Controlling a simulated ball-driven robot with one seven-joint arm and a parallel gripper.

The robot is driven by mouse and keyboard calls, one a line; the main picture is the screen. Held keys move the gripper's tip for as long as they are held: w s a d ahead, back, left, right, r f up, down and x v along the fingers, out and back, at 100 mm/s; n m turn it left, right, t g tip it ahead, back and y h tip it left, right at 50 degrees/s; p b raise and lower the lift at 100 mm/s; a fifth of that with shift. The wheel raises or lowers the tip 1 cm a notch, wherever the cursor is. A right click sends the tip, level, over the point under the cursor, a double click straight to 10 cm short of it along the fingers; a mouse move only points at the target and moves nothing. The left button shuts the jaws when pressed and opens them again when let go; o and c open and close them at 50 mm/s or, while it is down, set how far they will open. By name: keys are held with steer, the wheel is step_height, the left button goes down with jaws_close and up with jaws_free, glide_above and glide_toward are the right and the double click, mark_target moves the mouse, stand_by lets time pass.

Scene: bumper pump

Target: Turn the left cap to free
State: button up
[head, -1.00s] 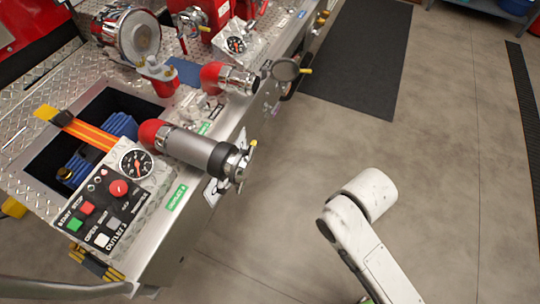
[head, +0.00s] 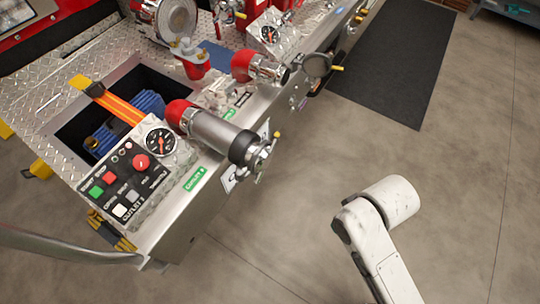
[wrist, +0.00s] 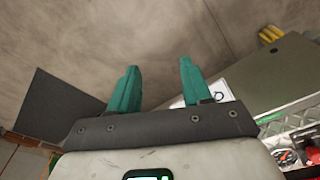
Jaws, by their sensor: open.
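The near outlet (head: 212,132) is a grey cylinder with a red collar. It ends in a dark ring and a metal cap (head: 263,152) with lugs, on the left of the two outlets. The far outlet (head: 255,67) has a red collar and a round dark grey cap (head: 318,65) with a yellow-tipped lever. My gripper (wrist: 157,70) shows in the wrist view with two teal fingers, apart and empty, over bare floor. In the head view only my white arm shows, right of the caps and clear of them. Neither cap shows clearly in the wrist view.
The control panel (head: 118,190) with buttons and a gauge (head: 160,141) sits left of the near outlet. A metal rail (head: 70,245) crosses the lower left. A dark mat (head: 385,65) lies on the floor. The floor between the outlets and my arm is clear.

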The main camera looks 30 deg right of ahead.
steer(key=w+a+f+t+y+b, duration=0.2)
steer(key=w+a+f+t+b, duration=0.1)
steer(key=w+f+t+b, duration=0.3)
steer(key=m+t+y+b, duration=0.2)
steer(key=m+t+b, duration=0.4)
steer(key=t+b, duration=0.55)
glide_toward(274, 142)
steer(key=g+b, duration=0.1)
steer(key=x, duration=0.3)
steer(key=p+x, duration=0.1)
steer(key=x, duration=0.3)
steer(key=p+x, duration=0.1)
steer(key=x, duration=0.2)
steer(key=shift+w+d, duration=0.25)
steer(key=shift+w, duration=0.1)
steer(key=shift+c, duration=0.2)
jaws_close()
